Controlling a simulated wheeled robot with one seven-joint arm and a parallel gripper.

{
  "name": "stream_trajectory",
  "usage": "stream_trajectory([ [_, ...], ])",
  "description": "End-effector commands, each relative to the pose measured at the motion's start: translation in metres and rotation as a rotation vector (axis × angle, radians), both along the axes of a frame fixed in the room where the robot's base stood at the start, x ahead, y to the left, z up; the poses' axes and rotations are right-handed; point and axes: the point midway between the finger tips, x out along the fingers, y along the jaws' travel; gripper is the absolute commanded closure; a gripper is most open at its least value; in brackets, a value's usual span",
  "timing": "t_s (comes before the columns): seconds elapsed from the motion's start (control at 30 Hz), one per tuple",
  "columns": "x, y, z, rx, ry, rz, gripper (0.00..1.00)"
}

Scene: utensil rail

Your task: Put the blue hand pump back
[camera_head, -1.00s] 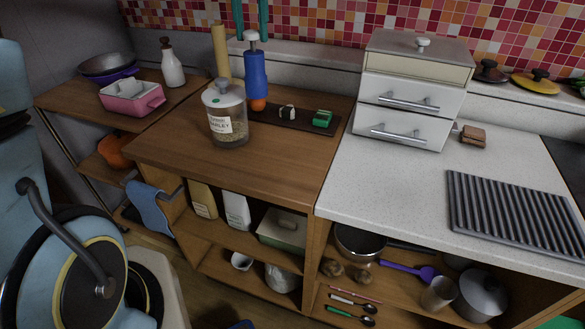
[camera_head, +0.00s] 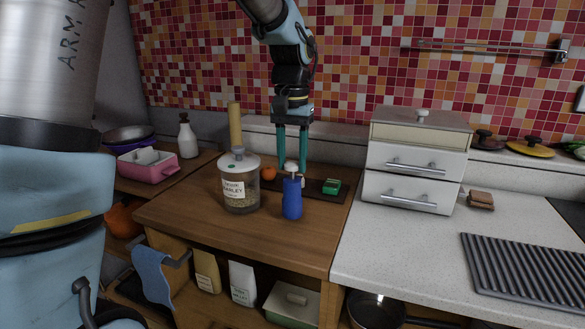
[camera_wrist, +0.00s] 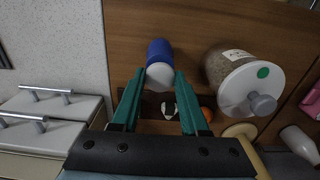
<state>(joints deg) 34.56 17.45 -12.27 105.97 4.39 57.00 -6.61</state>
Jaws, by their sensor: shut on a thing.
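The blue hand pump (camera_head: 292,199), a blue bottle with a pale top, is upright over the wooden counter (camera_head: 190,215), to the right of the barley jar (camera_head: 240,190). My gripper (camera_head: 291,166) comes down from above, its teal fingers around the pump's pale top. In the wrist view the pump (camera_wrist: 160,58) shows between the fingertips (camera_wrist: 160,78). My gripper is shut on it. The pump's base appears at or just above the counter; I cannot tell whether it touches.
Behind the pump is a dark mat (camera_head: 315,188) with a green item (camera_head: 332,186) and an orange item (camera_head: 268,174). A drawer unit (camera_head: 415,165) stands to the right. Front-right wooden counter is clear.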

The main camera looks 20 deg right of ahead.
Motion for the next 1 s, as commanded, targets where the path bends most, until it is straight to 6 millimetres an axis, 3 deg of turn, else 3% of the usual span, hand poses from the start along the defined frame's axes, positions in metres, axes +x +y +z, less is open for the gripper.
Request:
stream_trajectory([
  [0.17, 0.000, 0.000, -0.019, 0.001, 0.001, 0.000, 1.00],
  [0.53, 0.000, 0.000, -0.024, -0.001, 0.001, 0.001, 1.00],
  [0.57, 0.000, 0.000, -0.024, 0.000, 0.001, 0.001, 0.55],
  [0.8, 0.000, 0.000, -0.023, 0.000, 0.000, 0.001, 0.28],
  [1.0, 0.000, 0.000, -0.023, 0.000, 0.000, 0.001, 0.26],
])
